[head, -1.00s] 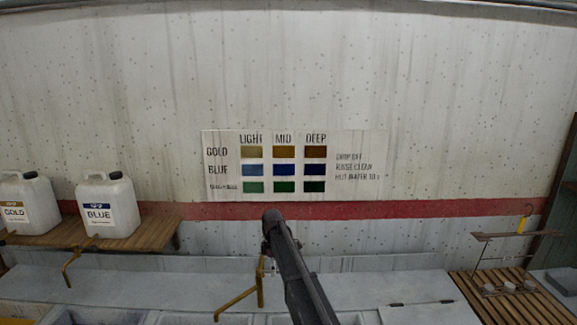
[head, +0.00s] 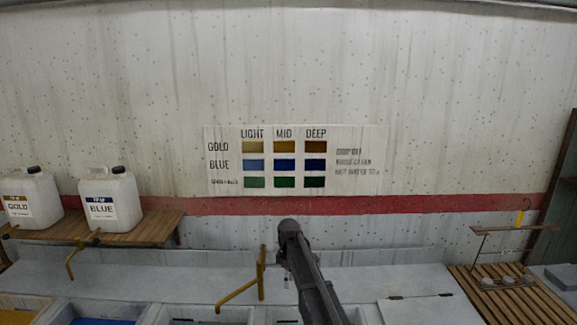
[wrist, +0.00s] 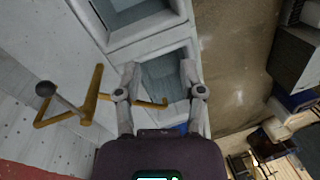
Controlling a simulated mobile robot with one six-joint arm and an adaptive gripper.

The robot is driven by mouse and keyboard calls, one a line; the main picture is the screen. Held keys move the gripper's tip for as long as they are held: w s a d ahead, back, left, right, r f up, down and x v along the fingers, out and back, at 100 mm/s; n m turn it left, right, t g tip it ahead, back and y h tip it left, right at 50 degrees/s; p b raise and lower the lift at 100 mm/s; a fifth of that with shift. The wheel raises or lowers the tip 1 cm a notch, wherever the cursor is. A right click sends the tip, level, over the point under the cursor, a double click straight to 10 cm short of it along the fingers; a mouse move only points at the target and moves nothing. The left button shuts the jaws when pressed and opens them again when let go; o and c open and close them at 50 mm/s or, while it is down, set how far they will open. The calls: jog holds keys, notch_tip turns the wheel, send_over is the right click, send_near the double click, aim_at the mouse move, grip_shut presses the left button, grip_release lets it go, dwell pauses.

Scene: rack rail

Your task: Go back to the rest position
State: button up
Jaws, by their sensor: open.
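My gripper (wrist: 162,82) shows in the wrist view with its two fingers spread apart and nothing between them. It hangs above a grey-walled basin (wrist: 180,50) with water in it. In the head view my arm rises at the lower middle, in front of the wall, and my gripper's fingers cannot be made out there. A yellow bent tap (head: 259,278) stands just left of my arm. The same tap shows at the left of the wrist view (wrist: 92,98), with one end near my left finger; I cannot tell whether they touch.
Gold (head: 28,200) and blue (head: 110,203) canisters stand on a wooden shelf (head: 130,232) at left. A blue-filled basin (head: 103,321) lies at the lower left. A rack (head: 505,254) with a yellow-topped hook stands on wooden slats (head: 470,284) at right. A color chart (head: 230,135) is on the wall.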

jog(key=s+d+f+m+b, duration=0.2)
jog(key=s+d+m, duration=0.3)
jog(key=s, duration=0.4)
jog(key=s+d+f+m+t+b, duration=0.1)
jog(key=s+d+f+m+b, duration=0.2)
jog(key=s, duration=0.6)
jog(key=s+d+f+m+b, duration=0.2)
jog(key=s+d+f+m, duration=0.1)
jog(key=s+d+m, duration=0.4)
jog(key=shift+s+d+f+t+b, duration=0.2)
jog(key=shift+s+d+t+b, duration=0.2)
jog(key=shift+s+d, duration=0.65)
